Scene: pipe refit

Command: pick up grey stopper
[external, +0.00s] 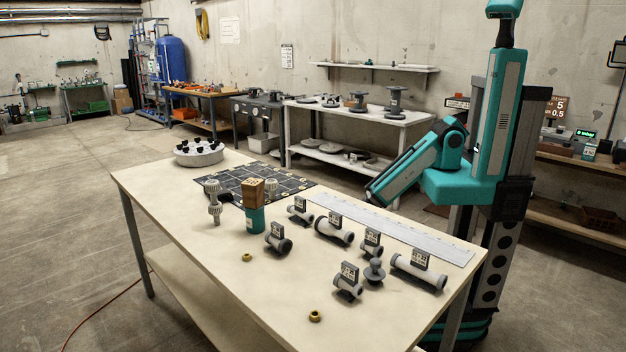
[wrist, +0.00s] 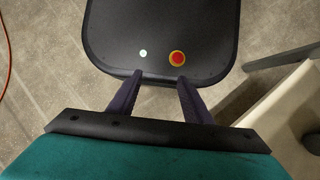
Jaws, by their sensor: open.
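A grey flanged, plug-shaped piece (external: 374,271) stands on the near right part of the pale table; it looks like the grey stopper, though I cannot be certain. It stands between a small tagged pipe piece (external: 348,283) and a longer tagged pipe (external: 418,271). My gripper (wrist: 159,78) shows in the wrist view with its two dark fingers apart and nothing between them. It is over a black panel of my own base, away from the pieces. In the external view my arm is folded at the right, beyond the table, and the fingers cannot be made out.
The table (external: 185,219) also holds a teal cylinder with a wooden block (external: 253,191), a dark grid mat (external: 285,193), a ruler-like strip (external: 400,230), a round tray (external: 200,157) and brass rings (external: 315,316). Its near left part is mostly clear.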

